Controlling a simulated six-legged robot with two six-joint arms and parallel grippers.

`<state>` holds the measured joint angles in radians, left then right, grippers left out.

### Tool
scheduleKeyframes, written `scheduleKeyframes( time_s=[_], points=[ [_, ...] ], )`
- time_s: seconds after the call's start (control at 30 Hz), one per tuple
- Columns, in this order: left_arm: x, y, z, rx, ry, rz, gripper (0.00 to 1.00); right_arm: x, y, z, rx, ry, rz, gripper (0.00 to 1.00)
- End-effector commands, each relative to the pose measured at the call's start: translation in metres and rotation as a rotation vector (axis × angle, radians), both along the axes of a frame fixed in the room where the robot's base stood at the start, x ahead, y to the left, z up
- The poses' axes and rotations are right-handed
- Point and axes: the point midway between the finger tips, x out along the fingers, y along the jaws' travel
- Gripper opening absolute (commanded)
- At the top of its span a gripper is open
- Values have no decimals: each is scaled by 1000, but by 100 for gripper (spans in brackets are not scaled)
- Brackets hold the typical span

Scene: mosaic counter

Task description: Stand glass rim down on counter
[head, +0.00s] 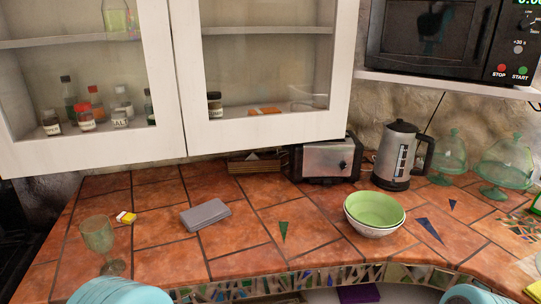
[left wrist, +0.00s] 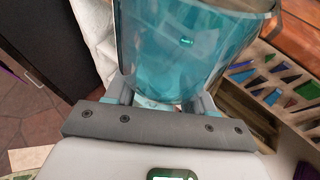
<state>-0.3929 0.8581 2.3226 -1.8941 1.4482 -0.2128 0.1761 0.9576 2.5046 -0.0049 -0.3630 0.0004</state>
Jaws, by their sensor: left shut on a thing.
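A clear teal glass (left wrist: 190,50) fills the upper middle of the left wrist view. My left gripper (left wrist: 163,92) is shut on it, with one finger on each side of its lower part in the picture. What looks like its rim is at the picture's top right, partly cut off. I cannot tell its exact tilt. The tiled counter (head: 255,225) is in the head view, and its edge shows at the right of the left wrist view (left wrist: 295,30). The held glass and both grippers are not seen in the head view. My right gripper is not in view.
A green goblet (head: 97,236) stands foot down at the counter's left. A grey box (head: 206,214), a small yellow-white item (head: 126,217), stacked bowls (head: 374,210), a toaster (head: 328,160) and a kettle (head: 399,155) are on the counter. Bare tiles lie between the box and bowls.

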Motion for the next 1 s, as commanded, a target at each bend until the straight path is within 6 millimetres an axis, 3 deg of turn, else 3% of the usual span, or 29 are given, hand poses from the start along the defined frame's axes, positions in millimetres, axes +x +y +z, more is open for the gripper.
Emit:
scheduleKeyframes(
  time_s=[0.03,0.47,0.67,1.0],
  points=[
    [-6,2,1,1,-4,28,18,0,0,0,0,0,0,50],
    [-6,10,5,-26,4,103,18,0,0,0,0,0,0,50],
    [-5,22,6,-99,40,-15,18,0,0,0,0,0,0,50],
    [-5,9,5,-194,113,-249,18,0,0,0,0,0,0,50]
  ],
)
